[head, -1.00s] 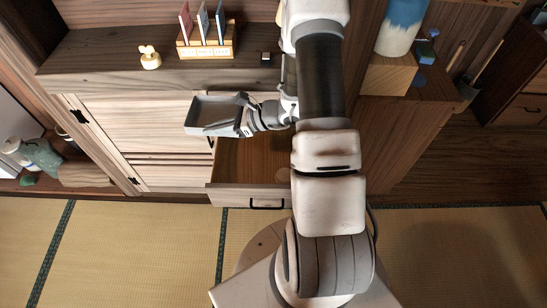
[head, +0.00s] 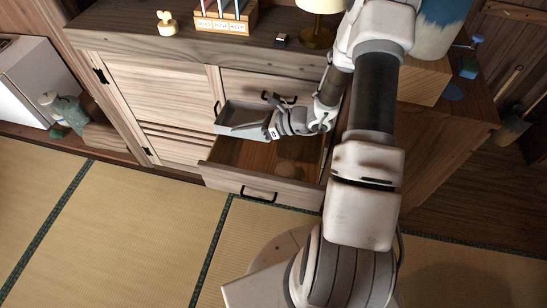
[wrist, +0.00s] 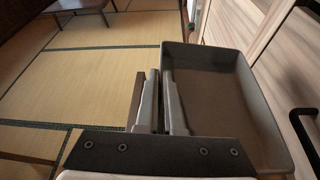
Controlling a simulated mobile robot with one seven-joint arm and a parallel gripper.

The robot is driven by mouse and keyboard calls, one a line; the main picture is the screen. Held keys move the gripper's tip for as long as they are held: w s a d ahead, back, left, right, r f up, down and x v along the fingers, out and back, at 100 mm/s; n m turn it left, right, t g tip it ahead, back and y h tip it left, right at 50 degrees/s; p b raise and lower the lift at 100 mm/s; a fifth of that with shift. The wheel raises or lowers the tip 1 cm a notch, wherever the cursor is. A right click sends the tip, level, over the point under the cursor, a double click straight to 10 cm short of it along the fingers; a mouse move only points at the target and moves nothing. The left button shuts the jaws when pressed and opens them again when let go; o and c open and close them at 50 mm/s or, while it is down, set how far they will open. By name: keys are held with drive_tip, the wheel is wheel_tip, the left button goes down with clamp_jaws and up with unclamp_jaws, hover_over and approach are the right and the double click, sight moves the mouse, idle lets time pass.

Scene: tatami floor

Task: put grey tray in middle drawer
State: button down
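The grey tray (head: 228,116) is a shallow rectangular tray held over the back left part of an open drawer (head: 245,186) in the wooden cabinet. My gripper (head: 270,130) is shut on one side wall of the tray. In the wrist view the two fingers of my gripper (wrist: 161,78) pinch that wall, and the empty inside of the grey tray (wrist: 225,95) shows to the right. The drawer is pulled out, with a dark handle on its front, and its visible inside looks empty. My forearm hides part of its right side.
The cabinet top (head: 130,42) overhangs behind, holding a small cream figure (head: 167,23), a card rack (head: 225,20) and a lamp (head: 318,38). A closed drawer's dark handle (wrist: 303,135) is close to the tray. Tatami floor (head: 110,230) in front is clear.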

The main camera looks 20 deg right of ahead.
drive_tip(key=shift+m, duration=0.5)
drive_tip(key=f+b, duration=0.3)
drive_tip(key=f, duration=0.3)
drive_tip(key=w+f+b, duration=0.1)
drive_tip(key=f+b, duration=0.2)
drive_tip(key=f, duration=0.3)
drive_tip(key=w+f+b, duration=0.1)
drive_tip(key=f+b, duration=0.2)
drive_tip(key=f, duration=0.3)
drive_tip(key=shift+a+f, duration=0.1)
drive_tip(key=shift+f, duration=0.1)
drive_tip(key=shift+f, duration=0.2)
drive_tip(key=c, duration=1)
unclamp_jaws()
drive_tip(key=shift+c, duration=0.2)
drive_tip(key=shift+r, duration=0.25)
drive_tip(key=p+v, duration=0.2)
drive_tip(key=v, duration=1)
drive_tip(key=shift+w+p, duration=0.1)
drive_tip(key=shift+p, duration=0.2)
